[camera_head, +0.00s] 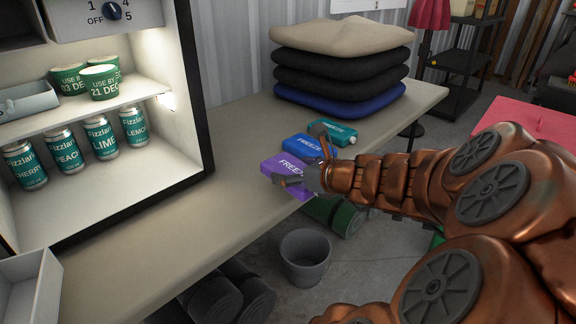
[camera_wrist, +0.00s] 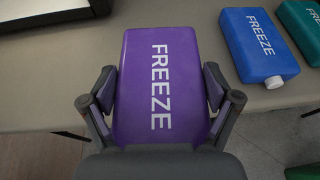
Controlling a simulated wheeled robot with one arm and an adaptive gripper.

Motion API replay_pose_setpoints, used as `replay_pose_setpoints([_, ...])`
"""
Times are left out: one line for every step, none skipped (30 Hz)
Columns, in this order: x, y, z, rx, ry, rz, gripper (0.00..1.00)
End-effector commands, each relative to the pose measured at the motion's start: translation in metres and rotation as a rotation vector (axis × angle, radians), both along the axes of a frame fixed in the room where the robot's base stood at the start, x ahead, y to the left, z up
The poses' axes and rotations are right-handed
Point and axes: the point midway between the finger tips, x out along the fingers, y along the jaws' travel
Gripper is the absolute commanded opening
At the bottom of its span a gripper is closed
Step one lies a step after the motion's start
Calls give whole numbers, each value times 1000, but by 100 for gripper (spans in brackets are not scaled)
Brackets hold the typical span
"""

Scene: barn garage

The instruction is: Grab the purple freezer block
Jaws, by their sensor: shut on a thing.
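The purple freezer block (camera_head: 284,167) lies near the front edge of the bench in the head view, with white lettering on top. It also fills the middle of the wrist view (camera_wrist: 160,70). My gripper (camera_head: 306,164) is at the block's near end. In the wrist view my gripper (camera_wrist: 160,100) has one finger on each side of the block, shut on it. I cannot tell whether the block touches the bench. A blue freezer block (camera_head: 302,147) and a teal one (camera_head: 334,134) lie behind it, to its right in the wrist view.
An open lit fridge (camera_head: 180,90) with cans and tubs stands at the left on the bench (camera_head: 215,200). Stacked cushions (camera_head: 338,70) sit at the back. A grey bin (camera_head: 305,258) and rolled mats (camera_head: 348,218) are on the floor below.

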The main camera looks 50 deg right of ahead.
Motion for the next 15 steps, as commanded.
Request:
replay_pose_setpoints([-8,0,-3,-6,2,-8,34])
replay_pose_setpoints([-11,2,-2,-6,2,-7,34])
replay_pose_setpoints([-16,5,-2,-7,1,-6,34])
replay_pose_setpoints([-19,6,-1,-7,2,-8,34])
replay_pose_setpoints([-22,9,-1,-6,3,-7,34])
replay_pose_setpoints([-26,11,-1,-5,2,-7,34])
replay_pose_setpoints([-28,12,1,-4,1,-6,34])
replay_pose_setpoints([-31,13,2,-4,0,-7,34])
replay_pose_setpoints([-33,14,2,-4,0,-6,34])
replay_pose_setpoints([-35,16,3,-2,-1,-5,34])
replay_pose_setpoints([-37,17,3,-2,-1,-4,34])
replay_pose_setpoints([-39,18,3,-1,-1,-3,34])
replay_pose_setpoints([-40,19,4,-1,-1,-3,34])
replay_pose_setpoints([-41,20,4,-1,0,-3,34])
replay_pose_setpoints([-43,20,4,-2,0,-4,34])
